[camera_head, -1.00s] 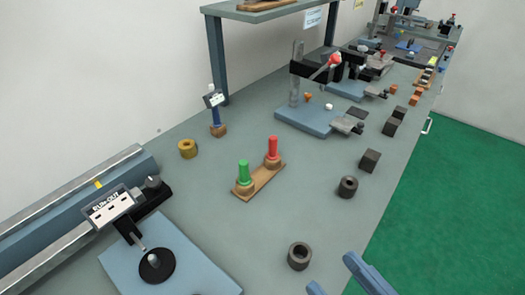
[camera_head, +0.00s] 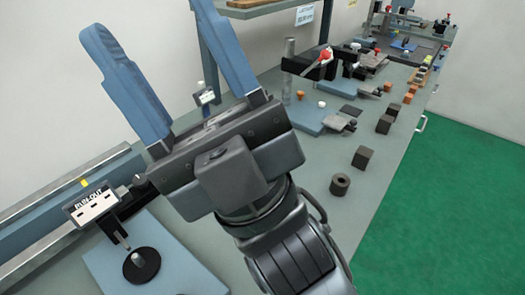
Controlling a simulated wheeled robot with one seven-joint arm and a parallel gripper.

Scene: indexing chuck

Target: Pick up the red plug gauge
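My gripper (camera_head: 150,22) is raised in front of the camera at the upper left, its two blue fingers spread wide apart and pointing up. The green gauge and the holder are hidden too.
A run-out gauge (camera_head: 92,207) stands by a blue plate (camera_head: 165,262) at the lower left. A dark ring (camera_head: 340,184) and dark block (camera_head: 362,158) lie right of my arm. Clamp fixtures (camera_head: 318,115) stand behind. A shelf (camera_head: 268,10) overhangs the back.

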